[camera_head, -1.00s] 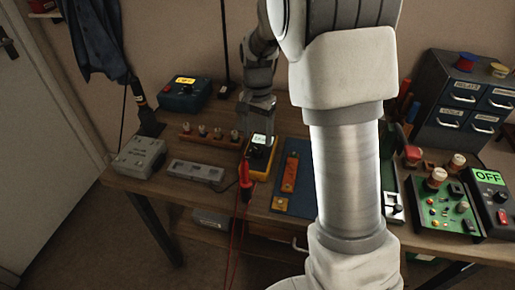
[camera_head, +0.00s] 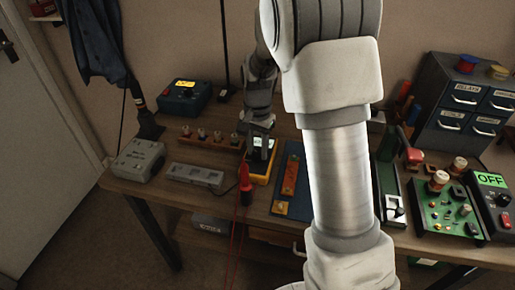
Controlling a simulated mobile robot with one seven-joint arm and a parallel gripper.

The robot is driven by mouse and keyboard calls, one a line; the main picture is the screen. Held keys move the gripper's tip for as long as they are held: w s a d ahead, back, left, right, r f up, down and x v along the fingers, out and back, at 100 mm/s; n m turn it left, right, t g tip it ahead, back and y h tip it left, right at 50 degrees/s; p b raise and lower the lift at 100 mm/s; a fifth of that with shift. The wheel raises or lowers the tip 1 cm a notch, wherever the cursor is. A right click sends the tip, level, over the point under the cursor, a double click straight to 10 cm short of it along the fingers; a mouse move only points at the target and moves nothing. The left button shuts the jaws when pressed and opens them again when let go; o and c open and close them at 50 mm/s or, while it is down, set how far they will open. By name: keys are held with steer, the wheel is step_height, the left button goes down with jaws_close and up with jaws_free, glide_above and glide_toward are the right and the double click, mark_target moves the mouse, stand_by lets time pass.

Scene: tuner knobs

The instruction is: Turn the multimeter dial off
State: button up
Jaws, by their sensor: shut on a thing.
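The multimeter (camera_head: 259,179) is a yellow-edged, dark-faced meter lying on the workbench, left of my arm's large pale links. Its small screen (camera_head: 264,143) shows pale and is partly covered, so I cannot read it. My gripper (camera_head: 257,153) points down over the meter's face and is shut on the dial. The dial itself is hidden by my gripper, so its pointer position cannot be seen.
Red probes (camera_head: 245,184) stand close at the meter's left front. A grey power strip (camera_head: 194,175) lies further left, and a blue panel (camera_head: 280,205) lies right. A control box (camera_head: 492,200) reading OFF and a green circuit board (camera_head: 440,212) sit far right.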

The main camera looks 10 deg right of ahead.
jaws_close()
steer(key=shift+n, duration=0.4)
steer(key=n+p, duration=0.1)
steer(key=n, duration=0.3)
steer(key=shift+r+n+p, duration=0.1)
steer(key=shift+n+p, duration=0.2)
steer(key=n+p, duration=0.1)
steer(key=n, duration=0.5)
steer(key=shift+n+p, duration=0.3)
steer(key=o, duration=1)
jaws_free()
steer(key=shift+c, duration=0.2)
